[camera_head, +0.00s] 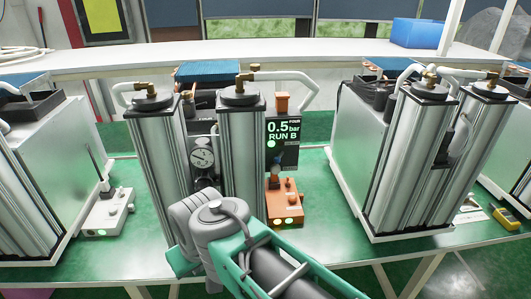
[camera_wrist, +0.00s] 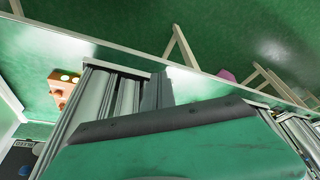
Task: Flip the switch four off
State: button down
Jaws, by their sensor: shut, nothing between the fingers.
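The column unit labelled FOUR has a dark display panel (camera_head: 284,138) reading "0.5 bar RUN B". Below it an orange switch box (camera_head: 285,203) stands on the green bench, with lit lamps on its front. A dark bluish lever (camera_head: 277,168) rises above the box; its exact tilt is hard to tell. The orange box also shows in the wrist view (camera_wrist: 60,88), at the left. My gripper (camera_wrist: 165,122) shows as a large teal shape with a dark edge, shut and empty. In the head view my arm is in front of the columns, left of the box; the fingertips are hidden there.
Two tall metal columns (camera_head: 243,150) of unit four stand close behind my arm, with a gauge (camera_head: 203,157) between them. Another column unit (camera_head: 412,160) stands to the right. A pale switch box (camera_head: 108,212) is at the left.

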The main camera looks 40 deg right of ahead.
jog(key=s+d+f+m, duration=0.1)
jog(key=s+d+m, duration=0.15)
jog(key=d, duration=0.75)
jog(key=s+d+f+m+g, duration=0.15)
jog(key=d+m, duration=0.25)
jog(key=d, duration=0.6)
jog(key=s+d+f+m, duration=0.1)
jog(key=s+d+m, duration=0.25)
jog(key=d, duration=0.65)
jog(key=w+d+r+n+t, duration=0.5)
jog(key=w+d+r, duration=0.1)
jog(key=d+r, duration=0.4)
jog(key=w+a+r+n+t, duration=0.1)
jog(key=w+a+r+n, duration=0.1)
jog(key=r+n, duration=0.1)
jog(key=w+a+r+n+t+y, duration=0.1)
jog(key=w+a+r+n+t, duration=0.1)
jog(key=r, duration=0.4)
jog(key=shift+w+a+n, duration=0.6)
